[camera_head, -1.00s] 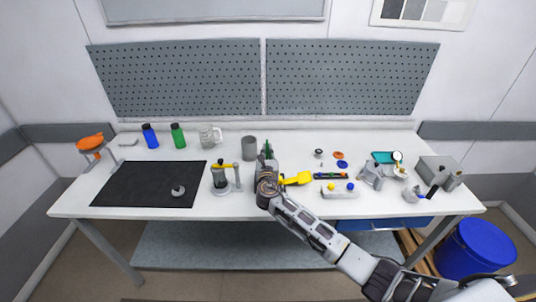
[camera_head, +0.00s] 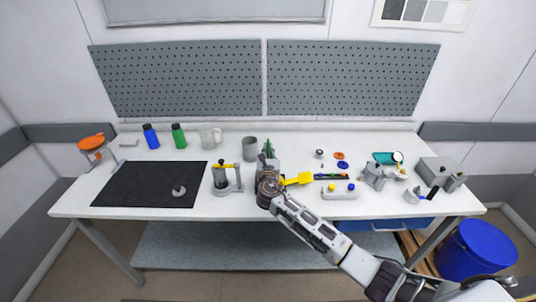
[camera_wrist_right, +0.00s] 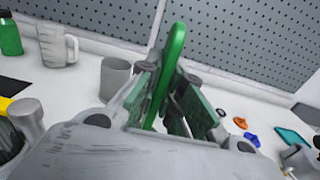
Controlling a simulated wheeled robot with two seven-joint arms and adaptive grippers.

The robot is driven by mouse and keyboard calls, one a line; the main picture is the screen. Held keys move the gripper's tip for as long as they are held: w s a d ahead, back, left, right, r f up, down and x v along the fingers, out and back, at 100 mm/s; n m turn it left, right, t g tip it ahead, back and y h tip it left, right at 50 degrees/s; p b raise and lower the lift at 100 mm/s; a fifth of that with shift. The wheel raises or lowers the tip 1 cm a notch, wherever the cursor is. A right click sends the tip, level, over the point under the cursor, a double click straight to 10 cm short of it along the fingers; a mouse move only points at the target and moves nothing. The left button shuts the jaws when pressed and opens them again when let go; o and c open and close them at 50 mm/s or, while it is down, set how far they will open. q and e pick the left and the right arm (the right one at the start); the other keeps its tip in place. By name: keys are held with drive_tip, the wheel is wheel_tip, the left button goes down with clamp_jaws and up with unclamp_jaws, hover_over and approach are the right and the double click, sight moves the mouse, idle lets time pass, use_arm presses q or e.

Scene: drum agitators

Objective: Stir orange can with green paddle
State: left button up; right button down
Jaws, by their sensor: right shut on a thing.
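My right gripper (camera_head: 267,172) is over the front middle of the table and shut on the green paddle (camera_wrist_right: 172,70). In the right wrist view the paddle's green handle stands up, slightly tilted, between the fingers. It shows as a small green upright piece (camera_head: 268,149) in the head view. The paddle's lower end is hidden by my gripper. I cannot make out a clear orange can. An orange-topped item (camera_head: 91,142) stands at the far left of the table, and its exact form is too small to tell. My left gripper is not in view.
A grey cup (camera_head: 250,142) stands just behind my gripper. A press-like stand with yellow parts (camera_head: 222,178) is to its left, and a yellow piece (camera_head: 297,180) to its right. The black mat (camera_head: 145,185) is mostly bare. Several small items crowd the right side.

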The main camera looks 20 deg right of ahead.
drive_tip(key=shift+r, duration=5.9)
